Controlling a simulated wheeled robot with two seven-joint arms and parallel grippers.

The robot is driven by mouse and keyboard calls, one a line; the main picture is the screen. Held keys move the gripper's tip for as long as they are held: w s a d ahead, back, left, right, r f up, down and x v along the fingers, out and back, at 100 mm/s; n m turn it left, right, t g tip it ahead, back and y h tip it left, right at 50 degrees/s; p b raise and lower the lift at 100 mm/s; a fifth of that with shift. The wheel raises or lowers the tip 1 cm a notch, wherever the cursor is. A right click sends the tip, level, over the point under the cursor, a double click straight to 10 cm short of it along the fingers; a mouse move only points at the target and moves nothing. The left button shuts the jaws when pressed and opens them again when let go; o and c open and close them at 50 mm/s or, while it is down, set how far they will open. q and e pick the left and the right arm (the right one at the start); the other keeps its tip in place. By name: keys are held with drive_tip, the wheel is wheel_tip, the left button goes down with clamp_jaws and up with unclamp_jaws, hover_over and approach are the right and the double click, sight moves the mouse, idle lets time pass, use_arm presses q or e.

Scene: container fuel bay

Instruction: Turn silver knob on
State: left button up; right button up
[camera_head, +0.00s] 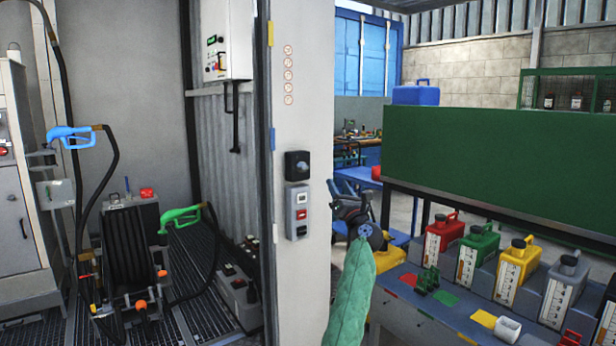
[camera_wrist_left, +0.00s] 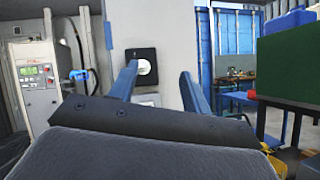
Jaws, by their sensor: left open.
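The silver knob (camera_head: 302,166) sits on a black square plate on the light pillar in the middle of the head view. In the left wrist view the knob (camera_wrist_left: 144,67) shows as a bright round disc on its dark plate, partly behind the left finger. My left gripper (camera_head: 347,190) is open and empty, to the right of the knob and a little lower in the head view. In the left wrist view its two fingers (camera_wrist_left: 158,78) reach forward, apart, with the knob between them but close to the left one. I cannot tell the knob's setting.
A grey switch box (camera_head: 298,212) is below the knob on the pillar. Right of it stands a bench with several coloured canisters (camera_head: 440,240) and a green panel (camera_head: 480,155). Fuel hoses and a green nozzle (camera_head: 180,217) are in the bay at left.

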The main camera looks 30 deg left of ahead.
sight(305, 169)
use_arm(q)
drive_tip(key=shift+w+a+r+n+g+h+b, duration=0.15)
drive_tip(key=shift+w+a+r+n+g+h, duration=0.3)
drive_tip(key=shift+w+a+n+g, duration=1.4)
drive_tip(key=shift+a+r+n+g+h+b, duration=0.35)
drive_tip(key=shift+a+n+g, duration=0.7)
drive_tip(key=shift+a, duration=2.15)
drive_tip(key=shift+w+a+r+n+g+h, duration=0.4)
drive_tip(key=shift+w+a+r+n+g, duration=0.45)
drive_tip(key=shift+a+n, duration=1.3)
use_arm(e)
drive_tip(key=shift+t, duration=0.5)
drive_tip(key=shift+s+a+f, duration=0.15)
drive_tip(key=shift+a+f, duration=0.05)
drive_tip(key=shift+f, duration=0.65)
drive_tip(key=shift+s+a+f, duration=0.15)
drive_tip(key=shift+f, duration=0.7)
drive_tip(key=shift+s+a+f, duration=0.15)
drive_tip(key=shift+a+f, duration=0.05)
drive_tip(key=shift+f, duration=0.65)
use_arm(q)
drive_tip(key=shift+w+a+f+m+g, duration=0.1)
drive_tip(key=shift+a+f+m+g, duration=0.15)
drive_tip(key=shift+a+m, duration=0.1)
drive_tip(key=c, duration=1)
